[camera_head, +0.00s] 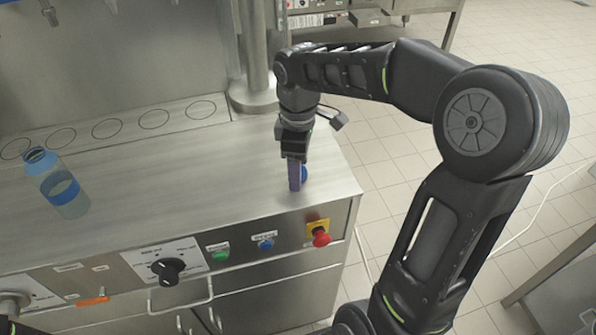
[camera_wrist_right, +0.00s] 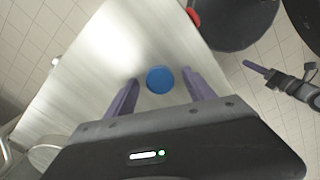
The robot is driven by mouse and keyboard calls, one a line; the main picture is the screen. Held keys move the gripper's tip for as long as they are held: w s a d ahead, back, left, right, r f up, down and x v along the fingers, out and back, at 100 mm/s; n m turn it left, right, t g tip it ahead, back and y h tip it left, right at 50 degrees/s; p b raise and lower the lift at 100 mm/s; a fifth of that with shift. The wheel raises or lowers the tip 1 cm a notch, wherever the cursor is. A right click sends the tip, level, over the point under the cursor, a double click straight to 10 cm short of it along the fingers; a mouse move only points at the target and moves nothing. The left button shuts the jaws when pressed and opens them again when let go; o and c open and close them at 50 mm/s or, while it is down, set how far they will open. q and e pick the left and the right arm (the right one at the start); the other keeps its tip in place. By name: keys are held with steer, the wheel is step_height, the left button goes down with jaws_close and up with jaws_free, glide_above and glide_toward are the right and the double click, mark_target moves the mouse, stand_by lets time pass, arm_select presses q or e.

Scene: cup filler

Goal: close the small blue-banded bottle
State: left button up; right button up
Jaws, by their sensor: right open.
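The small bottle (camera_head: 62,192) with a blue band stands upright on the steel counter at the left in the head view. Its mouth looks open, with no cap on it. A round blue cap (camera_wrist_right: 160,79) lies on the counter near its right end; in the head view the cap (camera_head: 305,174) is partly hidden behind a finger. My right gripper (camera_head: 297,176) points down over it. In the wrist view my right gripper (camera_wrist_right: 161,92) is open, one purple finger on each side of the cap. My left gripper (camera_wrist_right: 258,70) shows small at the right of the wrist view, away from the counter.
The steel counter (camera_head: 200,190) is clear between bottle and cap. Ring marks line its back, beside an upright steel post (camera_head: 256,60). The front panel carries a black knob (camera_head: 168,270), buttons and a red emergency stop (camera_head: 320,237).

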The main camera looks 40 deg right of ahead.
jaws_close()
stand_by(0.6)
step_height(320, 180, up, 10)
steer(key=shift+p, duration=0.4)
stand_by(0.6)
